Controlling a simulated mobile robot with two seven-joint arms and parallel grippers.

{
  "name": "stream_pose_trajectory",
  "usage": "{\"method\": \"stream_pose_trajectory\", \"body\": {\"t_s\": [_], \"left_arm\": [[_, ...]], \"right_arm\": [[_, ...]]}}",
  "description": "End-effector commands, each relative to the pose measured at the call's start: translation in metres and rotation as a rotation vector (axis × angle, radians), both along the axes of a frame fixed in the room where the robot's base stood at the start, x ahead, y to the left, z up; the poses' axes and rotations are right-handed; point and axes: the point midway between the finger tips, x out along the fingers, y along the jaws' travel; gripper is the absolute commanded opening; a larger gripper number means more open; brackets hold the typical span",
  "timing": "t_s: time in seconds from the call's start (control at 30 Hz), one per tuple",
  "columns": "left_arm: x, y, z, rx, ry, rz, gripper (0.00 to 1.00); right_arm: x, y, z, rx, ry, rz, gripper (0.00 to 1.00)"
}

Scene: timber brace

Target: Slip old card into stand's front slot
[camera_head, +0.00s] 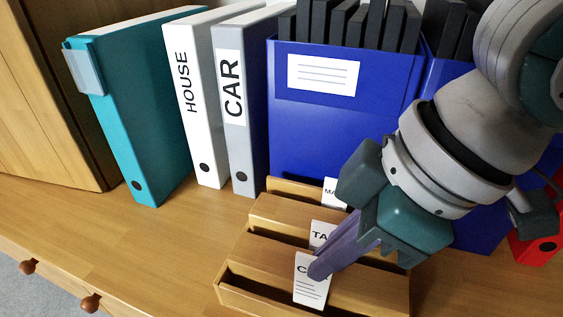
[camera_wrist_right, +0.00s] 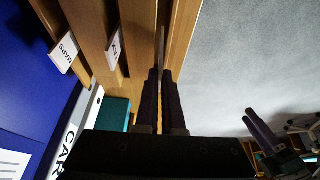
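My right gripper (camera_head: 322,265) is shut on a small white card (camera_head: 309,285), the old card, whose label starts with "C" and is partly covered by the purple fingers. In the head view the card overlaps the front wall of the stepped wooden stand (camera_head: 262,299); its lower edge shows in front of that wall, not inside the front slot. How high it hangs is hard to tell. In the right wrist view the card (camera_wrist_right: 161,45) shows edge-on between my right fingers (camera_wrist_right: 161,88). Dark fingers, probably my left gripper (camera_wrist_right: 262,130), show at the lower right, away from the stand.
Two other cards, "TA…" (camera_head: 320,233) and "MA…" (camera_head: 334,192), stand in the rear slots. Behind are a blue box of dark folders (camera_head: 330,125), a grey CAR binder (camera_head: 235,140), a white HOUSE binder (camera_head: 195,110) and a teal binder (camera_head: 130,120). The desk left of the stand is clear.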

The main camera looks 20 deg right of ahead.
Motion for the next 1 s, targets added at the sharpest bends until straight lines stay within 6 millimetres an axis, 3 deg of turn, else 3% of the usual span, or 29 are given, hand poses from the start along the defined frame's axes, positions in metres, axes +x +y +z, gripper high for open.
{"method": "stream_pose_trajectory", "body": {"t_s": [1.0], "left_arm": [[0.000,0.002,-0.018,0.010,0.001,-0.006,0.50]], "right_arm": [[0.000,0.000,-0.039,0.000,0.000,0.000,0.00]]}}
